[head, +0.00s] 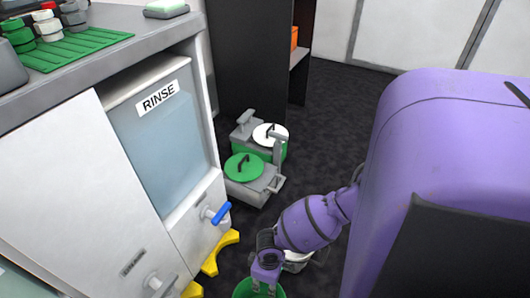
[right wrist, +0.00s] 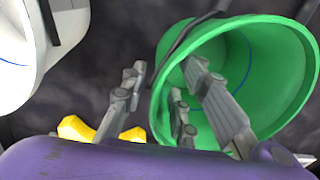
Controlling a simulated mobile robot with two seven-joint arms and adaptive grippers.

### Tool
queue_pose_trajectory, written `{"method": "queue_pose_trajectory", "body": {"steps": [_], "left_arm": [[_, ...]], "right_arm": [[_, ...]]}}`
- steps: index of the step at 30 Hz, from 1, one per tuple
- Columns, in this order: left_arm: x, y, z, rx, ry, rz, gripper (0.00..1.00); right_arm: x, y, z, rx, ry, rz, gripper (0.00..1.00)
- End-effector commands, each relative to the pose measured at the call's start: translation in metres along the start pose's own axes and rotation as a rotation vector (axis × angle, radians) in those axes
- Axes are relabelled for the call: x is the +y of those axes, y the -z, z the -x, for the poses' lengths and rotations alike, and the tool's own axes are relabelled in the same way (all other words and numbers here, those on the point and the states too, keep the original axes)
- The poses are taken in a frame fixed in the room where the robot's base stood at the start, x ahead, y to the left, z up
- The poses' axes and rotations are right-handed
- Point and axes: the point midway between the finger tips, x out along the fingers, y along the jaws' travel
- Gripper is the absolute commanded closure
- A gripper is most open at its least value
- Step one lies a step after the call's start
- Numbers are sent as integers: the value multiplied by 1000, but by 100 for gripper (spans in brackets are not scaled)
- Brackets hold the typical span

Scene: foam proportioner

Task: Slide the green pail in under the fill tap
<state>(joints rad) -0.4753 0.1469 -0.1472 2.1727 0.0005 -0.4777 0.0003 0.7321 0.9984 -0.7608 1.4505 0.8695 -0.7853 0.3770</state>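The green pail (head: 243,291) stands on the floor at the bottom edge of the head view, mostly cut off. In the right wrist view its open mouth (right wrist: 275,75) faces the camera. My right gripper (head: 264,289) is over the pail's rim, fingers pointing down. In the right wrist view it is open (right wrist: 165,90), one finger side outside the pail wall and the other inside the mouth; contact cannot be told. A tap with a blue handle (head: 217,213) is on the RINSE tank (head: 165,130). Another tap (head: 158,283) is at lower left. My left gripper is not in view.
Yellow floor pieces (head: 222,250) lie below the blue-handled tap. A white pail (right wrist: 20,55) is beside the green one. Grey bins with a green lid (head: 244,167) and a white lid (head: 270,134) stand farther back. Dark floor is free right of them.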

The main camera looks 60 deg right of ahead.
Motion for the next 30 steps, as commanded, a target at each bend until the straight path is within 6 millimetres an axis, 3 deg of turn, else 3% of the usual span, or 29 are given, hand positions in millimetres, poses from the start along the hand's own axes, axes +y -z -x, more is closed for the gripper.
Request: {"method": "queue_pose_trajectory", "body": {"steps": [6, 16, 23, 30], "left_arm": [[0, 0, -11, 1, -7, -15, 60], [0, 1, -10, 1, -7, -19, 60], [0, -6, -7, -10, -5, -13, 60], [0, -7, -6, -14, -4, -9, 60]], "right_arm": [[0, -1, -20, -1, 0, 0, 73], [0, 0, -21, 0, 0, 1, 73], [0, 0, -21, 0, 0, 0, 100], [0, -1, -21, 0, -1, 0, 100]]}}
